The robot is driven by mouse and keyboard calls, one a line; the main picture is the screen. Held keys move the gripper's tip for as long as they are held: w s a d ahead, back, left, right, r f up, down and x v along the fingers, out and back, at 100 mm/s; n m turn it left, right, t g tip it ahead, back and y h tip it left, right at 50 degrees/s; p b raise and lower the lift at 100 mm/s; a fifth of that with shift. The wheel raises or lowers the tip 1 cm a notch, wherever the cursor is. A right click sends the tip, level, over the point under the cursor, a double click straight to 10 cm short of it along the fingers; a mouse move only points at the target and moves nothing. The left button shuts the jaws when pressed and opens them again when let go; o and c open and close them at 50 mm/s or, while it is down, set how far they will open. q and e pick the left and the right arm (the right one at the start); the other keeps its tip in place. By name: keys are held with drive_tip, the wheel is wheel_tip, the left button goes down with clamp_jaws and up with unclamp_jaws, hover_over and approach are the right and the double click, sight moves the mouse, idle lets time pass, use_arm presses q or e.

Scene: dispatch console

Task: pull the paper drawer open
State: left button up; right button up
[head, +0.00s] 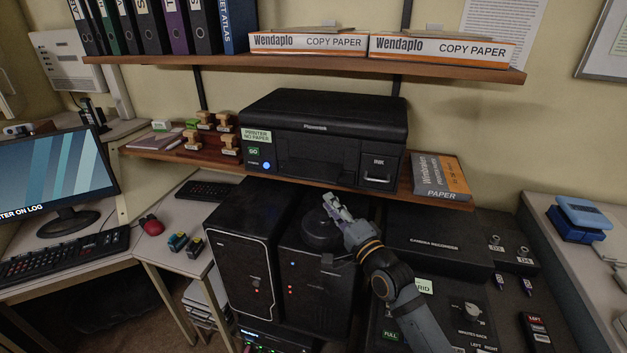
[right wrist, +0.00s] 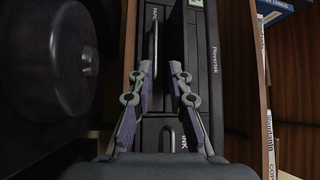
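The black printer (head: 335,125) sits on the lower wooden shelf, with a "PRINTER NO PAPER" label at its left. A dark recessed panel (head: 308,172), which looks like the paper drawer, is low in its front; it is shut as far as I can tell. An ink door (head: 379,172) with a small handle is to its right. My right gripper (head: 332,205) is in front of and below the printer. In the right wrist view the right gripper (right wrist: 161,72) has its fingers apart with nothing held between them, facing the printer front (right wrist: 213,70). My left gripper is out of view.
Black computer towers (head: 318,285) stand under the shelf, one with a round black part (head: 321,230) on top, close to my right gripper. A paper packet (head: 440,177) lies right of the printer. Stamps (head: 228,143) stand to its left. Copy paper boxes (head: 309,40) are above.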

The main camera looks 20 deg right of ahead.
drive_tip(key=x, duration=0.6)
drive_tip(key=b+x, duration=0.1)
drive_tip(key=x, duration=0.2)
drive_tip(key=shift+d+f, duration=0.15)
drive_tip(key=shift+f, duration=0.2)
drive_tip(key=shift+w+r, duration=0.1)
drive_tip(key=shift+w, duration=0.65)
clamp_jaws()
